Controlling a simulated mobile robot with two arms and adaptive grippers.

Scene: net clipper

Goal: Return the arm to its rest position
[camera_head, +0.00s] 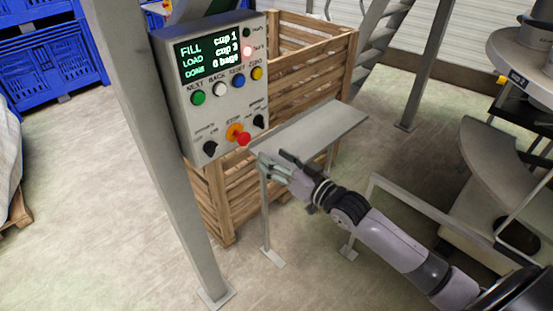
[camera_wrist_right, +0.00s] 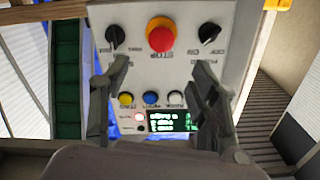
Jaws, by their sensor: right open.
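My right gripper (camera_head: 273,163) is open and empty at the near left end of the grey metal shelf, just below the control panel (camera_head: 182,121). In the right wrist view its two fingers (camera_wrist_right: 160,88) stand apart in front of the panel, which looks upside down there. The panel has a lit screen (camera_head: 209,58) reading FILL cup 1, LOAD cup 3, DONE 6 bags. Below it are green, white, blue and yellow buttons, black knobs and a red stop button (camera_head: 243,138). I see no contact between the fingers and the panel. My left gripper is not in view.
A grey metal shelf (camera_head: 318,127) on legs stands right of the panel. A wooden crate (camera_head: 300,75) is behind it. A steel post (camera_head: 165,170) is left of the panel. A machine with round platforms (camera_head: 525,65) stands at the right.

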